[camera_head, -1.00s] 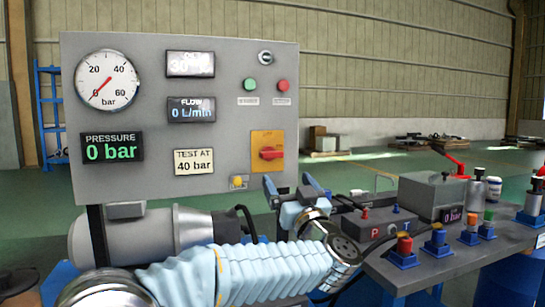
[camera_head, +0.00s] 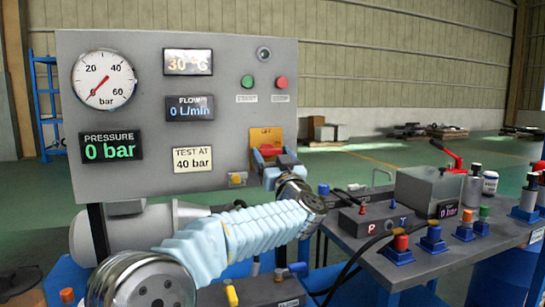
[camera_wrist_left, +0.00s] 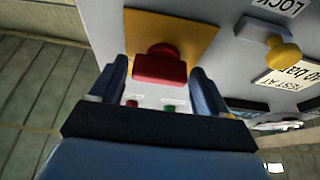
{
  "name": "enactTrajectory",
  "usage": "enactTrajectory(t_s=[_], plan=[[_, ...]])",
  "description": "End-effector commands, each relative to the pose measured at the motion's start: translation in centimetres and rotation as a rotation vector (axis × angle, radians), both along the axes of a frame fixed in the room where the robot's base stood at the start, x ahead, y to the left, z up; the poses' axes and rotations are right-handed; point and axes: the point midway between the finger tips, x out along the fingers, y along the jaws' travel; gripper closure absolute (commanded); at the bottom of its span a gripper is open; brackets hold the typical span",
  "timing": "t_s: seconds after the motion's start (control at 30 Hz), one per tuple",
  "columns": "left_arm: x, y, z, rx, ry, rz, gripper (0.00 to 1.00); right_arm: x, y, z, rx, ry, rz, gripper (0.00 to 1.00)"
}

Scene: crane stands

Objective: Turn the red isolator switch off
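The red isolator switch (camera_head: 270,151) is a red handle on a yellow plate (camera_head: 264,135) at the lower right of the grey control panel (camera_head: 225,90). In the left wrist view the red handle (camera_wrist_left: 153,68) lies between the far ends of my two blue fingers. My left gripper (camera_head: 271,158) is open, with a finger on each side of the handle. I cannot tell whether the fingers touch it. The gripper hides the lower part of the yellow plate in the head view. My right gripper is not in view.
A yellow lock knob (camera_head: 237,180) sits on the panel just left of my left gripper. Green (camera_head: 247,82) and red (camera_head: 280,83) buttons are above. A bench (camera_head: 440,262) with a grey block and several coloured fittings stands at the right.

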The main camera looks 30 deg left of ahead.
Motion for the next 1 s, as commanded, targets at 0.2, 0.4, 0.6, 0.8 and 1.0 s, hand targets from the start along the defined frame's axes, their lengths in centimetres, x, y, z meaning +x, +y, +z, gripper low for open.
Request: enactTrajectory(t_s=[0.2, 0.4, 0.6, 0.8, 1.0], plan=[[0.0, 0.0, 0.0, 0.0, 0.0, 0.0, 0.58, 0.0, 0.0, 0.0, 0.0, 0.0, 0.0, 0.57], [0.0, 0.0, 0.0, -0.003, -0.004, 0.0, 0.67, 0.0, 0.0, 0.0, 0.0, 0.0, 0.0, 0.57], [0.0, -0.1, -0.1, -0.036, -0.041, 0.0, 0.67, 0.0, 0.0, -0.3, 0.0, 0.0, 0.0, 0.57], [0.1, -0.2, -0.1, -0.116, -0.134, -0.001, 0.67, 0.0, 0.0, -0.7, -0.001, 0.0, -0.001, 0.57], [0.2, -0.3, 0.0, -0.231, -0.27, 0.0, 0.67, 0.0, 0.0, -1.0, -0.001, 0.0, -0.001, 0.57]])
